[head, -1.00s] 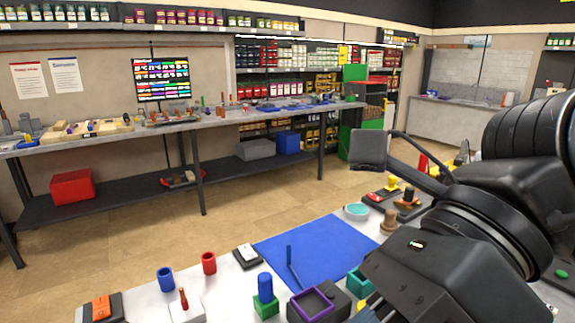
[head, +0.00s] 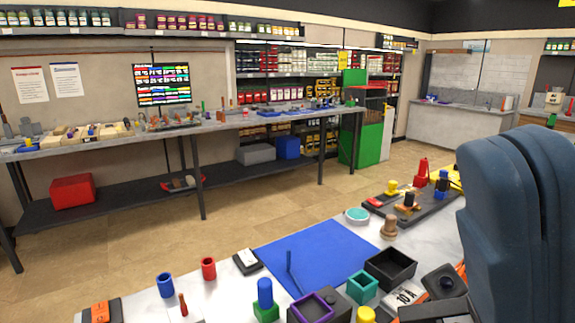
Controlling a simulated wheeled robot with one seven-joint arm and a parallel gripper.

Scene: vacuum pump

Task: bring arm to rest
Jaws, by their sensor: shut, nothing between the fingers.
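A large blue-grey part of my own arm (head: 515,235) fills the right edge of the head view, close to the camera. It has rounded, ridged lobes and hides the right side of the near table. My gripper and its fingertips do not show in this view. I see nothing held. On the near table, a blue mat (head: 315,258) lies flat with a thin blue piece on it.
On the near table stand a black open box (head: 390,268), a teal square holder (head: 363,287), a blue cylinder (head: 265,292) and a red cup (head: 208,268). A long workbench (head: 90,143) runs along the back wall. The floor (head: 150,235) between is clear.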

